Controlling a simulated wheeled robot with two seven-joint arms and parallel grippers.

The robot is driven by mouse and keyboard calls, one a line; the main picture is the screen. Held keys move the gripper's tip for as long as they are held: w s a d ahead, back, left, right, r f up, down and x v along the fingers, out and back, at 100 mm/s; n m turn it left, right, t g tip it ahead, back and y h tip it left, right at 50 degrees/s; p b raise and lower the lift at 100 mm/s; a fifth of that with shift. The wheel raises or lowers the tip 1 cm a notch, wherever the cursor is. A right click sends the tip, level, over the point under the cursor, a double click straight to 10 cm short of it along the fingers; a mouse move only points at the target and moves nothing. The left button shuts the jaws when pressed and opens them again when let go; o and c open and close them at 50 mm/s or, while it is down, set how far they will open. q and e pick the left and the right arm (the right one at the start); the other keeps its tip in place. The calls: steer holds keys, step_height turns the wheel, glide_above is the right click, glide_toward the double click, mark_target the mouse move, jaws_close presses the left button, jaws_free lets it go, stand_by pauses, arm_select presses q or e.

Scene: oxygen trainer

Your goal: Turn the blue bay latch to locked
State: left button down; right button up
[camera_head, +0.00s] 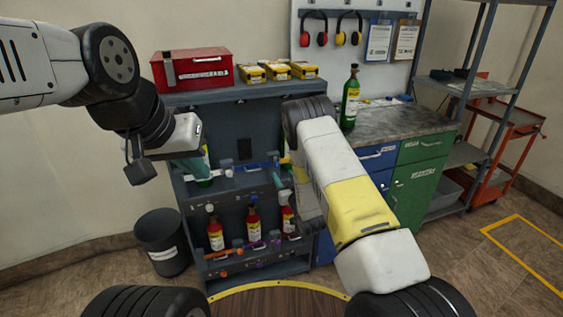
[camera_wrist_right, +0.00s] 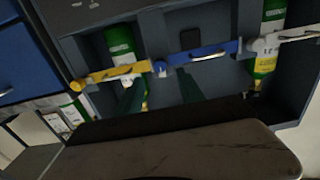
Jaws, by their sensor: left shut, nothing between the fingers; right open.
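The blue bay latch (camera_head: 259,167) is a level bar across the empty middle upper bay of the dark rack. In the right wrist view the blue latch (camera_wrist_right: 205,53) has a silver handle. My right gripper (camera_wrist_right: 158,80) is open, its two dark green fingers pointing at the rack. One fingertip is by the blue latch's yellow-side end, the other by the yellow latch (camera_wrist_right: 115,74); contact cannot be told. In the head view my right forearm hides much of that gripper.
Green bottles (camera_wrist_right: 121,41) stand in the bays beside the empty one. Red bottles (camera_head: 254,221) fill the lower row. A red box (camera_head: 192,68) and yellow boxes (camera_head: 278,70) sit on the rack. A workbench (camera_head: 398,124) is right, a black bin (camera_head: 162,243) left.

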mark_target(277, 165)
steer(key=x, duration=0.7)
steer(key=shift+w, duration=0.15)
jaws_close()
